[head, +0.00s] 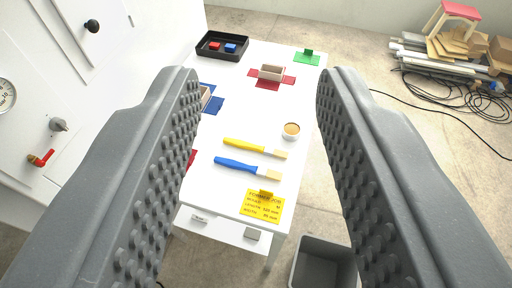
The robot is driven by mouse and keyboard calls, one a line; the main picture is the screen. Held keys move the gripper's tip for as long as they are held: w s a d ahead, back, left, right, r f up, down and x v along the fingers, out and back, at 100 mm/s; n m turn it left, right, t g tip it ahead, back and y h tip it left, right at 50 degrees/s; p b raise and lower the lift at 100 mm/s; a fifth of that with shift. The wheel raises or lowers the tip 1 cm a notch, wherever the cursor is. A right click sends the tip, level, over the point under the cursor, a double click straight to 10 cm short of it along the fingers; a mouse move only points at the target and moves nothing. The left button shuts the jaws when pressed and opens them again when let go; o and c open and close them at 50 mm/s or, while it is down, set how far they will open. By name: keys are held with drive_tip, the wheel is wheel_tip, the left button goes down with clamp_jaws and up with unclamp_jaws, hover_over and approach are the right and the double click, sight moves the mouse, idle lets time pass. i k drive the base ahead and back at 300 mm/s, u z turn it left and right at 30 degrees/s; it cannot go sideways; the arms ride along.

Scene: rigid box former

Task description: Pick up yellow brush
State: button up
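The yellow brush (246,146) lies flat on the white table (230,195), its pale bristles pointing right. A blue brush (240,166) lies just in front of it, nearly parallel. My gripper (258,88) is open, with its two grey ridged fingers wide apart. Nothing is between the fingers close to the camera. The brushes show through the gap, farther off and below the fingers, and the gripper does not touch them.
A small cup (291,131) stands behind the yellow brush's bristles. A yellow job card (261,207) lies at the table's front edge. Box pieces on red (287,80) and blue sheets and a black tray (208,52) are farther back. A grey bin (322,262) stands on the floor.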

sight(267, 150)
drive_tip(key=z, duration=2.1)
drive_tip(key=k, duration=1.4)
drive_tip(key=u, duration=1.55)
drive_tip(key=i, duration=1.65)
